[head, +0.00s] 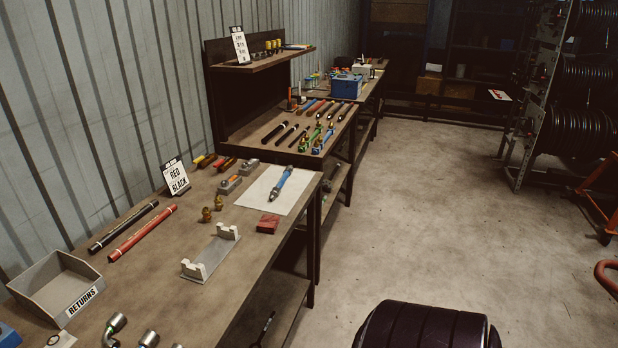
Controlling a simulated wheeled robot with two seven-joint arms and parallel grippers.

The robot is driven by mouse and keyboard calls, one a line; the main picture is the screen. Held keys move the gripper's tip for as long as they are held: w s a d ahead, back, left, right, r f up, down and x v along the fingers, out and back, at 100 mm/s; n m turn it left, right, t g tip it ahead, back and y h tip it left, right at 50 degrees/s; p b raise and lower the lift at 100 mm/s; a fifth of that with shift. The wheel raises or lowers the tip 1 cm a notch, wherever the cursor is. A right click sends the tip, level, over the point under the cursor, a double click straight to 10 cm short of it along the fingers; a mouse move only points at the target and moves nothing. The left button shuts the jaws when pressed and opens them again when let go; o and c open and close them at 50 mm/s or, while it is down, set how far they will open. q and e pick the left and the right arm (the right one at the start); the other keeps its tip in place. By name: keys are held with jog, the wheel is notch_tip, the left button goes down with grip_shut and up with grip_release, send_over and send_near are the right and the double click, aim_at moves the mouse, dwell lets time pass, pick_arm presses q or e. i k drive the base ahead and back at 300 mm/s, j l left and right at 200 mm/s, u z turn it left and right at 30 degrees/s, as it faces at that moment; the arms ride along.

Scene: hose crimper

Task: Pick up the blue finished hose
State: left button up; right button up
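The blue finished hose (281,184) is a short blue piece with grey metal-looking ends. It lies at a slant on a white sheet (257,194) near the far end of the front workbench (150,262). Nothing covers it. Neither my left nor my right gripper shows in the head view, so nothing can be seen holding the hose.
A grey cradle (207,263) with two white supports and a dark red block (268,224) stand nearer. Black (124,227) and red (133,240) hoses lie left, beyond the RETURNS bin (51,290). Brass fittings (207,214) sit mid-bench. The floor (430,210) to the right is open.

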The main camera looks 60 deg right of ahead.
aim_at(276, 191)
jog(key=z, duration=1.8)
jog(key=i+l+u, duration=0.1)
jog(key=u, duration=0.4)
jog(key=i+l+u, duration=0.2)
jog(key=u, duration=0.25)
